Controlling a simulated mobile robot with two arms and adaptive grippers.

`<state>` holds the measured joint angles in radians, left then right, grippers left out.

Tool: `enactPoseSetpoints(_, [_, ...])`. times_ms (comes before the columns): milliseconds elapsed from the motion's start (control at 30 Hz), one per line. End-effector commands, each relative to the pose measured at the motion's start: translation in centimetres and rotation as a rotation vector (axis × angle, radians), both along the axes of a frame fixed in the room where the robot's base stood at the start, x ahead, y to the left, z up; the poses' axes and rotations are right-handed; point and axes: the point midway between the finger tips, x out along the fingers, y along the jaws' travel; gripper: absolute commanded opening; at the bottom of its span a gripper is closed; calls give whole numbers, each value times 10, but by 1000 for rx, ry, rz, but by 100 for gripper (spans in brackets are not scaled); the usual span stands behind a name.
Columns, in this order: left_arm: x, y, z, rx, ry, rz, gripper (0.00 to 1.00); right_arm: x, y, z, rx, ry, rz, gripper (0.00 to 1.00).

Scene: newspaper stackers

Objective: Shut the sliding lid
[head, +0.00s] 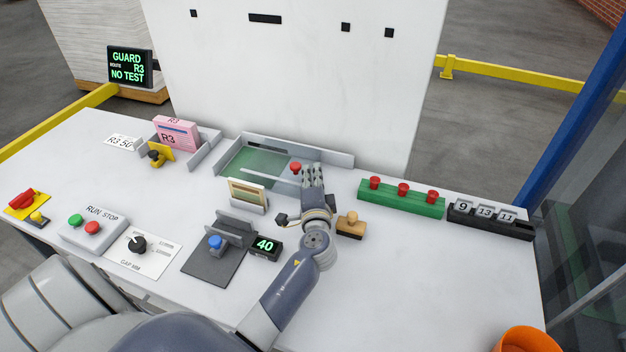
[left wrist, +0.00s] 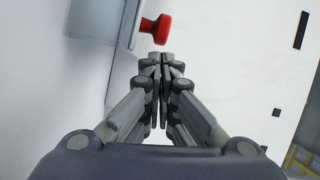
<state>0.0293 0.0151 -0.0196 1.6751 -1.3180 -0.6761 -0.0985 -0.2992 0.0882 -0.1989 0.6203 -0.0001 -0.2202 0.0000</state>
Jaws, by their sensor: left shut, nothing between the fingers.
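The shallow tray with a green floor (head: 255,163) and grey walls lies at the back of the table, against the white panel. A red knob (head: 295,168) stands at its right part; the clear lid under it is hard to make out, so I cannot tell exactly how far it covers the tray. My left gripper (head: 313,170) is shut and empty, just right of the knob. In the left wrist view the red knob (left wrist: 157,28) appears just beyond the shut fingertips (left wrist: 160,60); I cannot tell whether they touch. My right gripper is not in view.
A card holder (head: 247,193) stands in front of the tray, and a wooden stamp (head: 350,225) lies right of my wrist. A green block with red pegs (head: 400,198) stands to the right.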

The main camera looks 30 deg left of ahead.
Motion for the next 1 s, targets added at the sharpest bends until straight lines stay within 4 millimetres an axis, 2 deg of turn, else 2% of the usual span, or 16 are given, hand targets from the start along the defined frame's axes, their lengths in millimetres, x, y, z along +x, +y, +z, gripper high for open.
enactPoseSetpoints(500, [4, 8, -1, 0, 0, 2, 0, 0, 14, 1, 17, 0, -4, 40])
enactPoseSetpoints(567, [2, 16, -1, 1, 1, 4, 0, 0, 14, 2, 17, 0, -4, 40])
enactPoseSetpoints(833, [-13, 78, -1, 3, 3, 4, 0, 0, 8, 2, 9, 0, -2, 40])
enactPoseSetpoints(1000, [-17, 97, -1, 1, 1, 2, 0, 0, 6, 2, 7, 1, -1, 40])
